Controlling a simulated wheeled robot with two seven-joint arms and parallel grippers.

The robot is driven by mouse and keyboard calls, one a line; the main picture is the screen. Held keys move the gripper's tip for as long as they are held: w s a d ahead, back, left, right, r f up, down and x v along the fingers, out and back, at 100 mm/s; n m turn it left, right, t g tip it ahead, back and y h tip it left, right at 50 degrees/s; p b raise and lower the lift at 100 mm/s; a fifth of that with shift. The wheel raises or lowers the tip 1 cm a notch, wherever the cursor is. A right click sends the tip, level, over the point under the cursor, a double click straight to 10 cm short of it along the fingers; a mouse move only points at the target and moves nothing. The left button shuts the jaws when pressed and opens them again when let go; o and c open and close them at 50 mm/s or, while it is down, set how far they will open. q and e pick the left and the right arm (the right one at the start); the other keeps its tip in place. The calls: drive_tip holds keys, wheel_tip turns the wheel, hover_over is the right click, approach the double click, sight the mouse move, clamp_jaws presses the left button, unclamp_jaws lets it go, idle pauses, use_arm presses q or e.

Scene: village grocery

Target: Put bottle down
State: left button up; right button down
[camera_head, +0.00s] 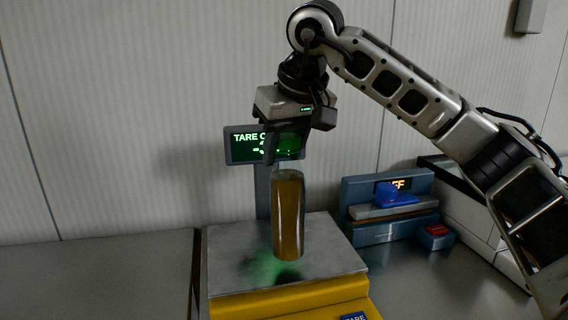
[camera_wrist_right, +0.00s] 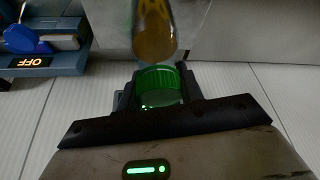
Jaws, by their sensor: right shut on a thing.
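The bottle (camera_head: 289,215) is a tall amber cylinder with a green cap. It hangs upright over the grey plate (camera_head: 235,271) of a yellow-based scale. A dark shadow lies on the plate just below the bottle's base, and the base looks slightly above the plate. My right gripper (camera_head: 286,148) points down from above and is shut on the bottle's green top. In the right wrist view the green cap (camera_wrist_right: 160,86) sits between the fingers, with the amber body (camera_wrist_right: 155,30) beyond. My left gripper is not in view.
The scale's display (camera_head: 243,146), behind the bottle, is partly covered by my gripper. A blue device (camera_head: 388,228) with a lit "OFF" sign stands to the right. Bare counter (camera_head: 95,280) lies to the left. A panelled wall stands behind.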

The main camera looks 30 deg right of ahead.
drive_tip(key=shift+f, duration=1.55)
drive_tip(key=c, duration=0.9)
unclamp_jaws()
wheel_tip(320, 180, up, 11)
hover_over(284, 165)
drive_tip(key=s+d, duration=0.2)
drive_tip(key=shift+s+a, duration=0.1)
drive_tip(key=shift+a, duration=0.1)
